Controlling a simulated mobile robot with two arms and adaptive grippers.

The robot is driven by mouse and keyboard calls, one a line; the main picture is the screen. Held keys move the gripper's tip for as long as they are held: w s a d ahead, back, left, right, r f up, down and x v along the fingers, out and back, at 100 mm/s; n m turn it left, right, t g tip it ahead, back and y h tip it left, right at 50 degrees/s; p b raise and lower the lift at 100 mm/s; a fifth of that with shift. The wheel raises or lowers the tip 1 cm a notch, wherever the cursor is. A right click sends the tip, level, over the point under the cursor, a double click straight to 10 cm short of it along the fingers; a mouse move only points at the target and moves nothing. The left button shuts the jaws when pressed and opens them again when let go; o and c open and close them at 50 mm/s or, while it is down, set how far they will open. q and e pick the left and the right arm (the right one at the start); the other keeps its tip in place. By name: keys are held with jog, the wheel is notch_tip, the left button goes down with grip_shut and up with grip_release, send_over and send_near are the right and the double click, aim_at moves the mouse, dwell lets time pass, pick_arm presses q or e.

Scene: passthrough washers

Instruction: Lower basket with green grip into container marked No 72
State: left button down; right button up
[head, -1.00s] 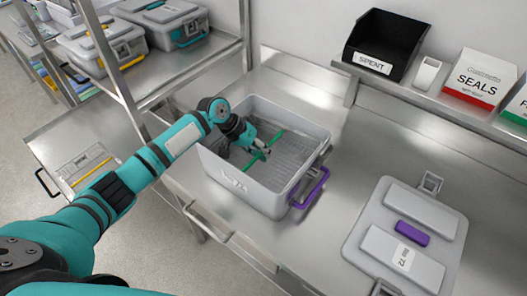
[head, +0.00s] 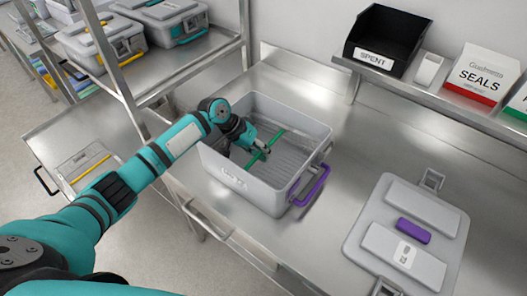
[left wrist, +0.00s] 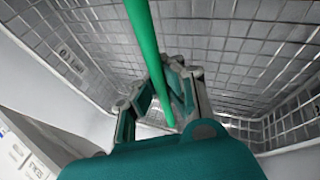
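A grey container (head: 262,190) with a purple handle (head: 311,187) stands open on the steel bench. A wire basket (head: 297,150) with a green grip (head: 277,136) sits low inside its walls; I cannot tell whether it touches the floor. My left gripper (head: 264,147) reaches into the container at the middle of the grip. In the left wrist view the green grip (left wrist: 143,30) passes between the fingers (left wrist: 166,85), which look closed around it. The container's front marking is too small to read. My right gripper is not in view.
A grey lid (head: 419,215) with a purple patch lies right of the container. A black SPENT bin (head: 385,42) and a SEALS box (head: 480,75) stand on the back shelf. Lidded containers (head: 165,28) fill the rack at left. The bench between container and lid is clear.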

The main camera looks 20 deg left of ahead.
pick_arm(q)
jog(key=shift+f+b, duration=0.3)
jog(key=shift+f, duration=0.25)
jog(key=c, duration=2)
grip_release()
jog(key=o, duration=1.1)
jog(key=shift+r+p, duration=3.4)
jog(key=shift+r, duration=0.1)
